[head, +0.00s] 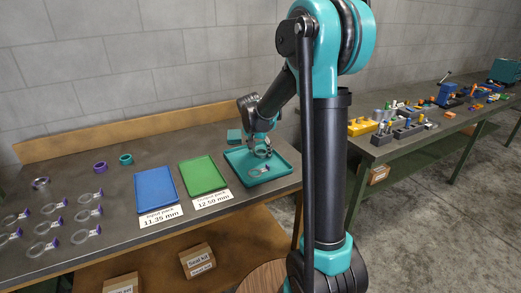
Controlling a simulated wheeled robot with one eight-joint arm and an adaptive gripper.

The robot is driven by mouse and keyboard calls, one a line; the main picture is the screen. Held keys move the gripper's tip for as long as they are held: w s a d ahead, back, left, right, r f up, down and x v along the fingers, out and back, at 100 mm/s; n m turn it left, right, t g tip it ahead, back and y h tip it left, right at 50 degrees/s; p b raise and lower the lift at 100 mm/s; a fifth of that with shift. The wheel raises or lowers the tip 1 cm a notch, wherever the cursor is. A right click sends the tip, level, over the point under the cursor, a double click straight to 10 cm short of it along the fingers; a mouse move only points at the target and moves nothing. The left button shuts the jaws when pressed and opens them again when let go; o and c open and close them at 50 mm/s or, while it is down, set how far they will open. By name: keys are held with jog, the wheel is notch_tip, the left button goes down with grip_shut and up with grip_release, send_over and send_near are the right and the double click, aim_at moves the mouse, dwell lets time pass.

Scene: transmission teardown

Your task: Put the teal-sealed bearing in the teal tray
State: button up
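The teal tray (236,162) lies at the right end of the near bench. My gripper (260,146) points down over its middle. A grey ring-shaped part (263,153) shows at the fingertips; it may be the bearing, but its seal colour is too small to read. I cannot tell whether the fingers grip it or whether it touches the tray. A flat metal ring with a small purple tab (259,171) lies in the front of the tray. A teal ring (126,159) stands apart at the back left of the bench.
A blue tray (156,188) and a green tray (203,175) lie left of the teal tray, with labels in front. A purple ring (100,167), a grey ring (40,184) and several tabbed rings lie further left. A teal block (234,136) stands behind the teal tray.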

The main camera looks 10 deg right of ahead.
jog(key=shift+o, duration=1.4)
jog(key=v, duration=1.2)
jog(key=shift+r, duration=0.15)
